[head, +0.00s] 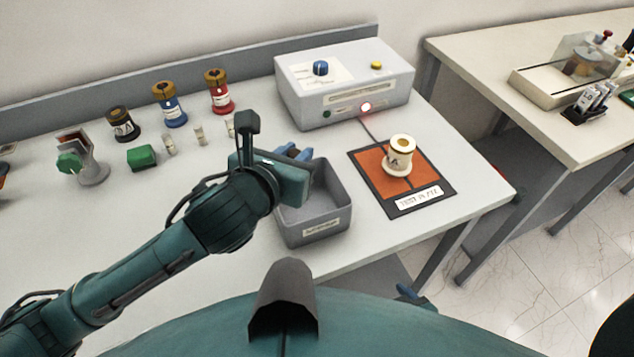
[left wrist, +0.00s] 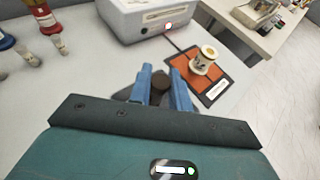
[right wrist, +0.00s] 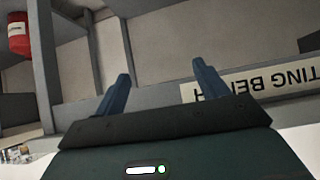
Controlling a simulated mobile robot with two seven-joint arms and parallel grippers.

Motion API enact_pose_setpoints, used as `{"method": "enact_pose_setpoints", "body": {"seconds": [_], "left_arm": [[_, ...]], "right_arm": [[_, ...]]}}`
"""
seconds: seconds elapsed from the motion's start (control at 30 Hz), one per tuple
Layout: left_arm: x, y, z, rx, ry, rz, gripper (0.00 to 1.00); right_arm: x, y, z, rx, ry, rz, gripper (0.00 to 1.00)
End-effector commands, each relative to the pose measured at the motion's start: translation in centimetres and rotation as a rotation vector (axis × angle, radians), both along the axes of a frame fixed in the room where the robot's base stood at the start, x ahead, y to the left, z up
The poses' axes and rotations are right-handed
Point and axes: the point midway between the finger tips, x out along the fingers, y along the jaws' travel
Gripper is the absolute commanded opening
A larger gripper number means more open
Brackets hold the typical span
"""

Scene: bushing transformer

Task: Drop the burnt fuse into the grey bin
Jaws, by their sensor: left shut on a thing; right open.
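The grey bin (head: 318,224) stands near the front edge of the bench in the head view, with a label on its front. My left gripper (head: 297,154) is above the bin's back left part, with its blue fingers over the opening. In the left wrist view the fingers (left wrist: 168,90) are shut on a dark brown, round-ended piece (left wrist: 161,88), which looks like the burnt fuse. The head view hides this piece behind my gripper. My right gripper (right wrist: 163,85) is open and empty, facing the bench's underside and its label.
A grey tester box (head: 345,90) with a lit red lamp stands behind the bin. A cream bushing (head: 400,155) stands on the orange pad (head: 370,162) to the right. Several bushings, small pale fuses (head: 199,135) and a green block (head: 142,157) stand at the left.

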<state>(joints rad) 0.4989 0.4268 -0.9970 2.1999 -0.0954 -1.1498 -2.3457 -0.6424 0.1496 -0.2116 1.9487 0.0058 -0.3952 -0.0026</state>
Motion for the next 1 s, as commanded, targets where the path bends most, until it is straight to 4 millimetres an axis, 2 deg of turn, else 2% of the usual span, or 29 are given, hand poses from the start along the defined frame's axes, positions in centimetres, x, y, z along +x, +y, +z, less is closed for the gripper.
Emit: {"method": "enact_pose_setpoints", "body": {"seconds": [0.17, 0.33, 0.4, 0.5, 0.7, 0.97, 1.0], "left_arm": [[0.0, -0.3, -1.0, 0.0, 0.004, -0.007, 0.0], [0.0, -0.2, -3.1, 0.002, 0.005, -0.005, 0.0], [0.0, -0.2, -4.4, 0.0, 0.001, -0.006, 0.0], [0.0, -0.2, -5.2, 0.0, 0.0, -0.006, 0.0], [0.0, -0.2, -5.9, 0.0, 0.0, -0.007, 0.0], [0.0, -0.2, -5.8, 0.0, 0.0, -0.005, 0.0], [0.0, -0.2, -5.8, 0.0, 0.0, -0.005, 0.22]], "right_arm": [[-0.3, 0.2, -0.2, 0.005, 0.01, -0.004, 0.73], [-0.5, 0.4, -0.3, 0.011, 0.013, -0.007, 0.73], [-0.4, 0.4, -1.5, 0.013, 0.009, -0.008, 0.73], [-0.1, 0.5, -1.6, 0.021, -0.002, -0.009, 0.73], [0.4, 0.8, -0.6, 0.035, -0.033, -0.009, 0.73], [0.0, 0.7, -0.7, 0.032, -0.028, -0.004, 0.73], [0.0, 0.7, -0.7, 0.032, -0.027, -0.004, 0.73]]}}
